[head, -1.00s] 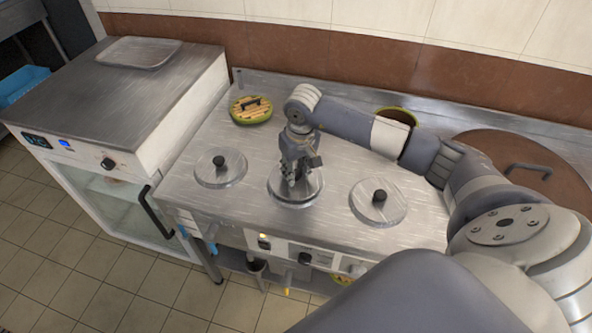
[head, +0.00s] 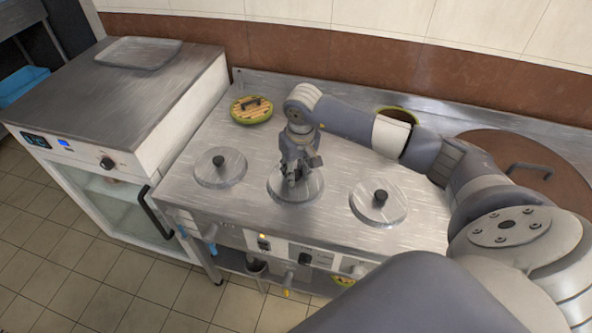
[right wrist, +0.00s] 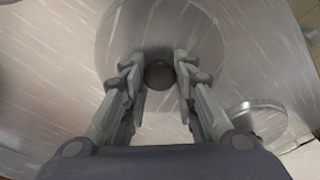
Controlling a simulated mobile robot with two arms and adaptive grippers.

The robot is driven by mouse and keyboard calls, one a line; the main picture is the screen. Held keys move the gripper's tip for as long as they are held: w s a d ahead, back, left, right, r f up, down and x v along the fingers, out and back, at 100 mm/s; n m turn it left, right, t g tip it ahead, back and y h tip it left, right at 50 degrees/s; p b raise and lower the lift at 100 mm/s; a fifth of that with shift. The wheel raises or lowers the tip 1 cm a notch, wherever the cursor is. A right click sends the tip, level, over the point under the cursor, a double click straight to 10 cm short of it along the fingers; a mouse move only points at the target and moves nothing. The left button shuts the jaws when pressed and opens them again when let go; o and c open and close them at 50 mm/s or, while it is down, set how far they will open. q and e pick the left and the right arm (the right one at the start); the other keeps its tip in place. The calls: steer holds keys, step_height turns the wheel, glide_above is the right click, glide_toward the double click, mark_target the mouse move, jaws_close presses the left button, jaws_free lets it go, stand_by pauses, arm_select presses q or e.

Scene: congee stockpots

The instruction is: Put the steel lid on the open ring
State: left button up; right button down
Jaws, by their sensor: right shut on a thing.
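The steel lid (head: 312,191) is a round brushed disc at the middle place of the steel stove top, between two similar lids. It looks level and nearly flush with the top. The open ring is not visible; the lid covers that place. My right gripper (head: 293,180) comes down from above and is shut on the lid's dark knob. In the right wrist view the knob (right wrist: 159,74) sits between the fingertips, with the lid (right wrist: 215,45) spread beyond it. My left gripper is not in view.
Knobbed lids lie to the left (head: 208,178) and right (head: 365,212) on the stove top. A large brown lid (head: 490,150) is at right. A cabinet (head: 105,85) with a tray stands at left.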

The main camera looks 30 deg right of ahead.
mark_target(299, 177)
steer(key=shift+f+b, duration=0.45)
steer(key=shift+f, duration=0.1)
steer(key=c, duration=1.6)
jaws_free()
steer(key=shift+o, duration=0.2)
step_height(299, 177, up, 11)
steer(key=s+p, duration=0.1)
steer(key=p, duration=0.5)
steer(key=shift+s, duration=0.2)
